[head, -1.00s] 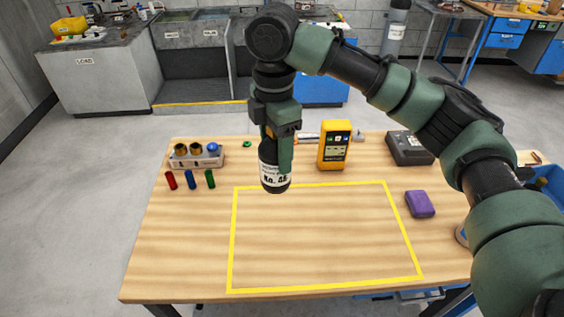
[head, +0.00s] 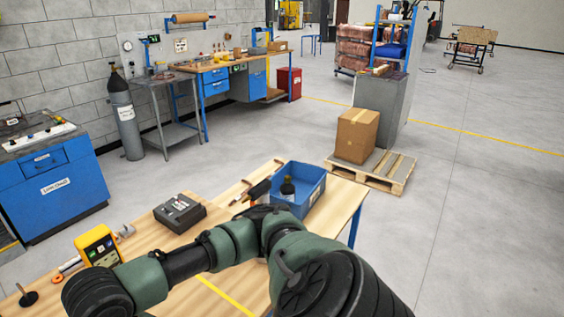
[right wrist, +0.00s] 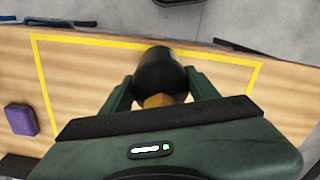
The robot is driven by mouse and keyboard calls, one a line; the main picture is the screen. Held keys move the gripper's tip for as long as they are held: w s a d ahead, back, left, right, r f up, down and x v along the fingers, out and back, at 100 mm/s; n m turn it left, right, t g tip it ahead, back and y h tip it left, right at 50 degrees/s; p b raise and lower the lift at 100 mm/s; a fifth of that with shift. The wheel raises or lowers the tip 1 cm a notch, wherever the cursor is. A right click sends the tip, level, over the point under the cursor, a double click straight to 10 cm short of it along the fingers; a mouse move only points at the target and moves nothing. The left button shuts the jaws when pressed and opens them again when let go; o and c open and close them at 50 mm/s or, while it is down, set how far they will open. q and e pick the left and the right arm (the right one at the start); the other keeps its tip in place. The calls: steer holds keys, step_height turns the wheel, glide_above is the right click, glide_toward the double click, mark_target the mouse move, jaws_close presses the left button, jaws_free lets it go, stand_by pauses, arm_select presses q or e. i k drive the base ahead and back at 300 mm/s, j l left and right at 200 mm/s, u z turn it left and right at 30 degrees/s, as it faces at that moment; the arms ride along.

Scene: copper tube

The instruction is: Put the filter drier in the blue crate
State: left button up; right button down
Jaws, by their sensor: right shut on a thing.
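My right gripper (right wrist: 161,97) is shut on a dark cylinder with a copper-coloured end, which I take to be the filter drier (right wrist: 160,70). It is held above the wooden table, over the yellow-outlined area, in the right wrist view. In the head view my right arm crosses the lower middle, and its gripper and the drier are hidden or out of frame. The blue crate (head: 311,196) stands at the table's far right end, beyond my arm. A dark bottle-like item (head: 288,188) stands in it. My left gripper is not in view.
A grey box device (head: 180,213) and a yellow meter (head: 97,245) stand on the table (head: 148,242). A black-headed tool (head: 258,190) lies by the crate's left side. A purple block (right wrist: 21,119) shows in the wrist view. A cardboard box (head: 356,135) sits on a pallet beyond.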

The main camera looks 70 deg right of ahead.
mark_target(301, 192)
steer(key=k+l, duration=0.15)
steer(key=l, duration=0.25)
steer(key=k+l+z, duration=0.1)
steer(key=l, duration=0.3)
steer(key=k+l, duration=0.2)
steer(key=l, duration=0.25)
steer(key=k+l, duration=0.15)
steer(key=l, duration=0.25)
steer(key=k+l+z, duration=0.1)
steer(key=l, duration=0.3)
steer(key=i+l, duration=0.1)
steer(key=l, duration=0.45)
steer(key=l+z, duration=0.15)
steer(key=l, duration=0.35)
steer(key=i+l, duration=0.2)
steer(key=l, duration=0.3)
steer(key=i+l, duration=0.3)
steer(key=i+z, duration=0.05)
